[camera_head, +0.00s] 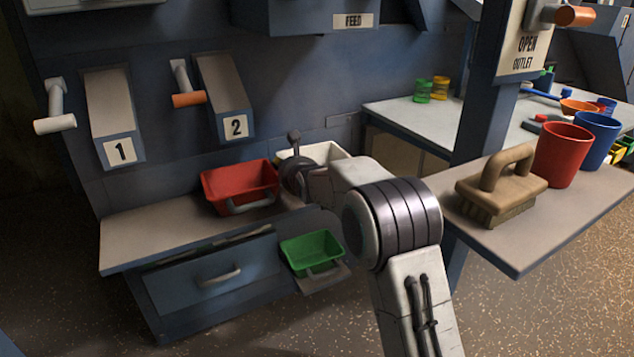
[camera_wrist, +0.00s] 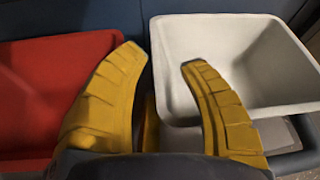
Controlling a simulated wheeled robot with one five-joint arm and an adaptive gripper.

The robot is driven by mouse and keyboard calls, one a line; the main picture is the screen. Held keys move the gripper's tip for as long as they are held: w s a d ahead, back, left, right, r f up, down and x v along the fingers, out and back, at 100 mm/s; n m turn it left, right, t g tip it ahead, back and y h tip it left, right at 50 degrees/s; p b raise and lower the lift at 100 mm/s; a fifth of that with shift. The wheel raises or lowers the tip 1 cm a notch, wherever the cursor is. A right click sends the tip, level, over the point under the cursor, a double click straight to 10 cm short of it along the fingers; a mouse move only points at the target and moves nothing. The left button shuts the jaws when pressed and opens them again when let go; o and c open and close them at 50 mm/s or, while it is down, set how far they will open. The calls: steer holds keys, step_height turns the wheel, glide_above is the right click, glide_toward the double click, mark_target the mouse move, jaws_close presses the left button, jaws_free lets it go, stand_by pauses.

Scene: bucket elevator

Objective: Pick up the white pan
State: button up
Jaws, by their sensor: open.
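The white pan (camera_head: 325,153) stands on the bench in the head view, right of the red pan and partly hidden behind my arm. In the wrist view the white pan (camera_wrist: 235,100) fills the upper right and looks empty. My gripper (camera_wrist: 162,58) is open in the wrist view, with two yellow fingers. The left finger is over the gap between the red and white pans. The right finger overlaps the white pan's inside, so the pan's left wall shows between the fingertips. I cannot tell whether they touch it. My arm hides the fingers in the head view.
The red pan (camera_head: 222,192) stands close on the left. A green pan (camera_head: 310,249) sits lower in front. Chutes 1 (camera_head: 110,105) and 2 (camera_head: 222,90) overhang the bench. At right, a shelf holds a brush (camera_head: 500,190), a red cup (camera_head: 562,153) and a blue cup (camera_head: 598,140).

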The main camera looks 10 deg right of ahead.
steer(key=shift+w+a+f+b, duration=0.1)
steer(key=shift+w+f+b, duration=0.15)
steer(key=shift+w+b, duration=0.3)
jaws_close()
steer(key=shift+r, duration=0.1)
stand_by(0.4)
